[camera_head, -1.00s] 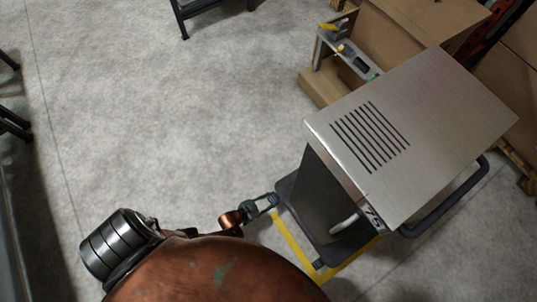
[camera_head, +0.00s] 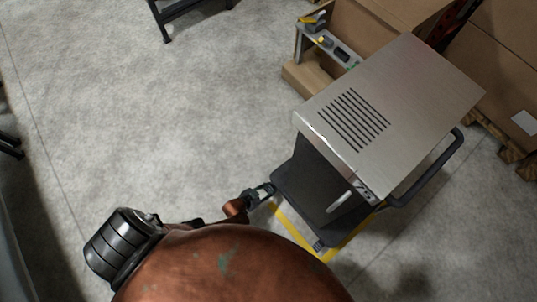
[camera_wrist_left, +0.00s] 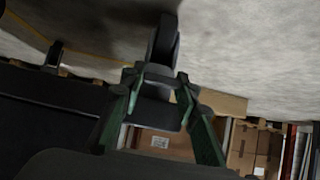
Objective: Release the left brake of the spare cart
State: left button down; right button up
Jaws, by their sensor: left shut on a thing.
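The spare cart carries a steel-topped box (camera_head: 420,85) with a slotted vent, on a dark base (camera_head: 305,200) low to the floor. My left gripper (camera_head: 266,190) is at the base's left front corner, low down. In the left wrist view its green-edged fingers (camera_wrist_left: 155,82) are shut on a dark grey pedal (camera_wrist_left: 156,112), which looks like the left brake. A dark caster wheel (camera_wrist_left: 163,40) shows just beyond it. Whether the pedal is up or down I cannot tell. My right gripper is in neither view.
Yellow floor tape (camera_head: 297,226) runs around the cart's front corner. A black push handle (camera_head: 432,172) sticks out at its right. Cardboard boxes (camera_head: 500,70) and a small bench (camera_head: 330,44) stand behind. The grey floor to the left is open.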

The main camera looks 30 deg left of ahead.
pick_arm(q)
jog(key=shift+d, duration=0.2)
jog(key=c, duration=1.5)
grip_release()
jog(key=shift+a, duration=0.15)
jog(key=shift+v, duration=0.85)
jog(key=v, duration=1)
jog(key=shift+s+r, duration=0.1)
